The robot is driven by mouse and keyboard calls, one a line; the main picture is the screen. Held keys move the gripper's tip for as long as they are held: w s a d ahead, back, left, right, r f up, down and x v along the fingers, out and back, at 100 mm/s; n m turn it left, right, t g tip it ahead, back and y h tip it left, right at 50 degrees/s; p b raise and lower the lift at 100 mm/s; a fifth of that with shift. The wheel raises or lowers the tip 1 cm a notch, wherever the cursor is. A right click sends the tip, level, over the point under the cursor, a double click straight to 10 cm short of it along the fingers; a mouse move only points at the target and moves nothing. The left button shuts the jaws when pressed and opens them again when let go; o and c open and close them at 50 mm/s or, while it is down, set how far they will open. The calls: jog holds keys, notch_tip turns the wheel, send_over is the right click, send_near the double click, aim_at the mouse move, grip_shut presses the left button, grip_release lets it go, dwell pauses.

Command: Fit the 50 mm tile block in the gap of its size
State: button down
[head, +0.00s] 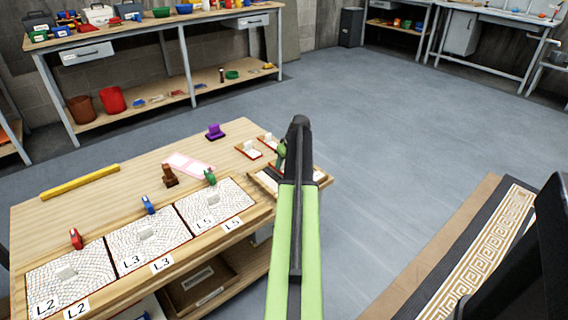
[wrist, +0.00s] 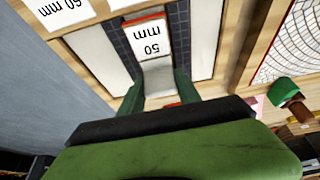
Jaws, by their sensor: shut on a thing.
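The 50 mm tile block (wrist: 151,45) shows in the wrist view with a white labelled top and a red edge. My gripper (wrist: 158,88) has its green fingers on either side of the block's pale upright grip, shut on it. The block lies over a dark blue gridded strip in a wooden tray (wrist: 228,40). In the head view my gripper (head: 281,155) is at the table's right end, and my arm hides the block. Three mosaic panels, L2 (head: 45,290), L3 (head: 120,258) and L5 (head: 232,203), each have a pale patch near the middle.
A 60 mm label (wrist: 62,10) is beside the tray slot. Two red-edged white blocks (head: 249,150) stand behind the tray. Red (head: 76,239), blue (head: 148,205) and green (head: 209,177) clip-like pieces stand along the panels' back edges. A yellow bar (head: 80,182) lies at the left.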

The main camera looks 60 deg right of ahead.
jog(key=shift+f+b, duration=0.95)
jog(key=c, duration=0.8)
grip_release()
jog(key=shift+r, duration=0.1)
jog(key=shift+o, duration=0.2)
jog(key=p+v, duration=1.6)
jog(key=v, duration=0.1)
jog(key=shift+r, duration=0.25)
jog(key=shift+a, duration=0.15)
jog(key=shift+w, duration=0.1)
